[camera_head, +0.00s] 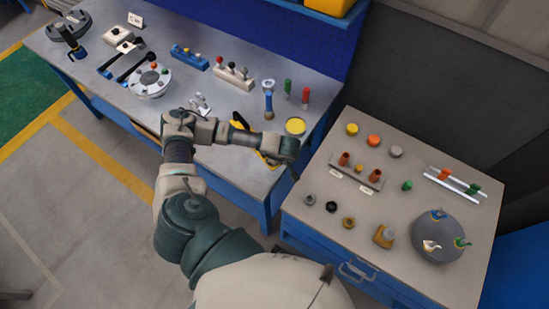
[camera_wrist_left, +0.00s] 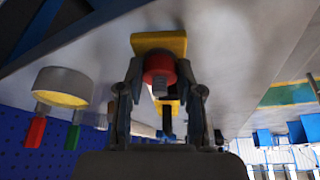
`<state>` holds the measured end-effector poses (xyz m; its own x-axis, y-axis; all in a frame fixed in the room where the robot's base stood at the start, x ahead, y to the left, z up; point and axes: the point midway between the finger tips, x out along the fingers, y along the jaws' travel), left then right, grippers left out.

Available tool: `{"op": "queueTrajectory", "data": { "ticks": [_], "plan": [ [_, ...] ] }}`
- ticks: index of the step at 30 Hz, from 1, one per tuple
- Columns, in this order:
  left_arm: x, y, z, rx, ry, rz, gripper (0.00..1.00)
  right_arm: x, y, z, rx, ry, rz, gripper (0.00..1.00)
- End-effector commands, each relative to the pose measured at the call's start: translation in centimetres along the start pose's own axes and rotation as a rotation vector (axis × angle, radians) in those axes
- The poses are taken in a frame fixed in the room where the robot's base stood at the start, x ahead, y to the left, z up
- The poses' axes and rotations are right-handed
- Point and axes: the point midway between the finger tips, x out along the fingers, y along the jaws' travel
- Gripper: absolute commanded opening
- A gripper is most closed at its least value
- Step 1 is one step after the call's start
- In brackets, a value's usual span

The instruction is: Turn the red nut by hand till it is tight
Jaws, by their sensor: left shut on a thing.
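The red nut (camera_wrist_left: 159,66) shows in the left wrist view, on a grey bolt (camera_wrist_left: 159,87) in front of a yellow block (camera_wrist_left: 158,42). My left gripper (camera_wrist_left: 162,75) has one finger on each side of the nut and is shut on it. In the head view my left arm reaches over the front right of the bench, and a yellow piece (camera_head: 240,121) shows partly behind it. The nut and the fingertips are hidden there. How tight the nut sits cannot be told. My right gripper is not in view.
A round yellow-topped piece (camera_head: 295,126) and red (camera_head: 305,96) and green handled tools stand near my left forearm. A grey bench (camera_head: 215,120) holds several fixtures. A second table (camera_head: 325,235) at right carries several small parts and a round grey plate (camera_head: 438,246).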

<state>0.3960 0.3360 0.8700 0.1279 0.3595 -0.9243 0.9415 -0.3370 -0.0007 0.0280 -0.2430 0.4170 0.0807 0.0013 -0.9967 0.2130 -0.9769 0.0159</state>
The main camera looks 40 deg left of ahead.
Motion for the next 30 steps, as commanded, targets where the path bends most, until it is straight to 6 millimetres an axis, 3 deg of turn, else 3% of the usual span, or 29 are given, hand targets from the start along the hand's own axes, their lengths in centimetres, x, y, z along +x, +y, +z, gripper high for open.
{"op": "queueTrajectory", "data": {
  "ticks": [1, 2, 4, 5, 17, 30],
  "plan": [
    [-0.1, 0.1, -0.1, -0.001, 0.001, 0.001, 0.01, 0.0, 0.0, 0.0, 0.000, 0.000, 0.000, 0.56],
    [-0.1, 0.1, -0.1, -0.001, 0.001, 0.001, 0.41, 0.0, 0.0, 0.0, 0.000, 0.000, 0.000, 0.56],
    [0.0, 0.0, -0.1, -0.001, 0.001, 0.001, 0.58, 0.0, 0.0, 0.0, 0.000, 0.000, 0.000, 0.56],
    [0.0, 0.0, -0.1, -0.001, 0.001, 0.001, 0.61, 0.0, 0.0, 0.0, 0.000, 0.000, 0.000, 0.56],
    [-0.9, 0.1, 0.0, 0.000, -0.002, 0.002, 0.61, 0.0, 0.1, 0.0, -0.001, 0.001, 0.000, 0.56],
    [-9.8, 0.2, 0.0, 0.001, -0.002, 0.005, 0.61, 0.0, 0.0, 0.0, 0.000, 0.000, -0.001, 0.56]
  ]
}}
